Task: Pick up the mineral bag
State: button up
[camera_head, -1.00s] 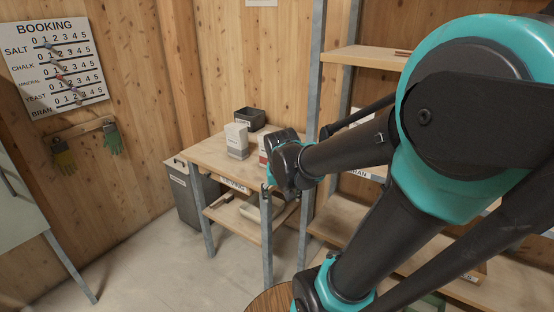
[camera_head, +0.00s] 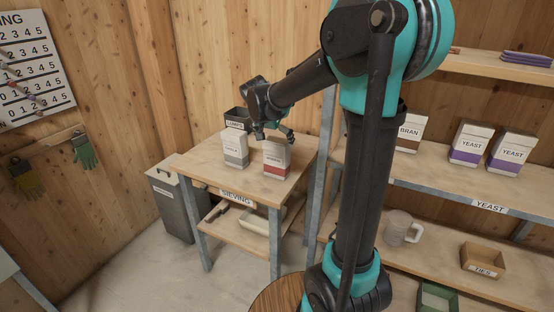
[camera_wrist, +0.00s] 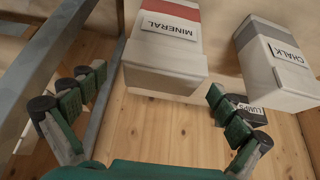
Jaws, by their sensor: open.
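The mineral bag (camera_head: 277,158), white with a red band at its base, stands on the sieving table (camera_head: 205,168), at the right of the chalk bag. In the wrist view the mineral bag (camera_wrist: 165,48) appears inverted, its label readable upside down, centred ahead between the fingers. My gripper (camera_head: 273,133) is above and just behind the bag in the head view. In the wrist view my gripper (camera_wrist: 157,84) is open and empty, with a finger to either side of the bag's near end. Whether a finger touches the bag cannot be told.
The grey-banded chalk bag (camera_head: 236,150) stands close beside the mineral bag. A dark lumps bin (camera_head: 238,118) is behind them. A metal post (camera_wrist: 62,50) is near the left finger in the wrist view. Shelves with yeast bags (camera_head: 472,143) stand at the right.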

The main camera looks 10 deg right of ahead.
aim_at(277, 158)
jog(key=shift+x, duration=3.9)
jog(key=shift+w+a, duration=0.15)
jog(key=shift+w, duration=0.05)
jog(key=shift+r, duration=0.1)
jog(key=c, duration=1.7)
